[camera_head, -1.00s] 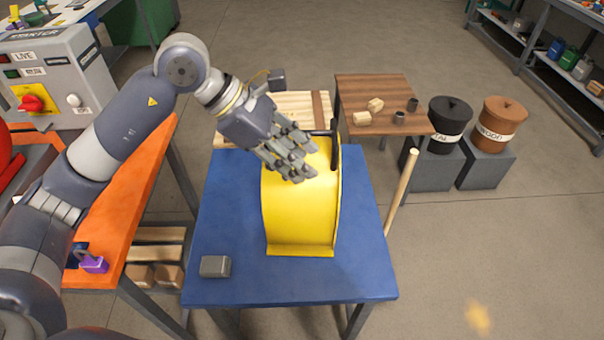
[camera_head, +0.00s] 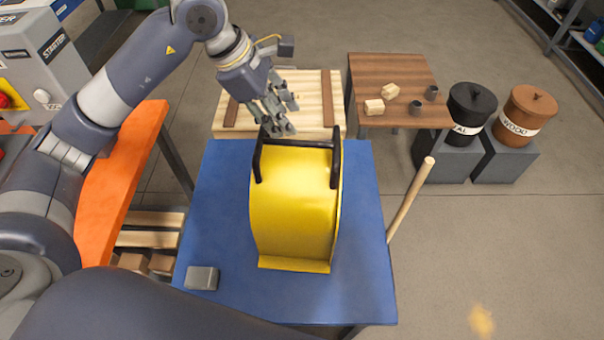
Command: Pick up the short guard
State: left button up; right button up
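A yellow curved guard (camera_head: 293,215) stands on the blue table (camera_head: 214,250). It has a black handle (camera_head: 297,143) with two posts at its far top end. It is the only guard in view. My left gripper (camera_head: 284,116) is just beyond and above the guard's far end, near the handle's left part. Its fingers are spread and hold nothing. Whether a fingertip touches the handle cannot be told. My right gripper is not in view.
A grey block (camera_head: 202,278) lies at the blue table's front left. A wooden pole (camera_head: 410,200) leans at its right edge. A pallet (camera_head: 312,88) and a brown table (camera_head: 395,68) stand behind. An orange bench (camera_head: 118,200) is at left. Floor at right is clear.

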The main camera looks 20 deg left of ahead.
aim_at(296, 141)
pick_arm(q)
jog(key=f, duration=0.1)
jog(key=d+f, duration=0.1)
jog(key=shift+s+d+f, duration=0.1)
jog(key=shift+s+f, duration=0.1)
jog(key=shift+f, duration=0.1)
jog(key=shift+w+d+f+p, duration=0.1)
jog(key=shift+f+p, duration=0.1)
jog(key=shift+p, duration=0.2)
jog(key=x, duration=0.1)
jog(key=p+x, duration=0.2)
jog(key=x, duration=0.1)
jog(key=shift+s+f, duration=0.15)
jog(key=shift+s, duration=0.1)
jog(key=shift+w+d+f, duration=0.1)
jog(key=shift+f, duration=0.25)
jog(key=shift+w+f, duration=0.1)
jog(key=shift+f, duration=0.15)
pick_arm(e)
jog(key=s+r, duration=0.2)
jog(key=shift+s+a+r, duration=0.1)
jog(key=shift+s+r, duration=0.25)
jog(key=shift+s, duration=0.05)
pick_arm(q)
jog(key=shift+f+b, duration=0.15)
jog(key=shift+b, duration=0.3)
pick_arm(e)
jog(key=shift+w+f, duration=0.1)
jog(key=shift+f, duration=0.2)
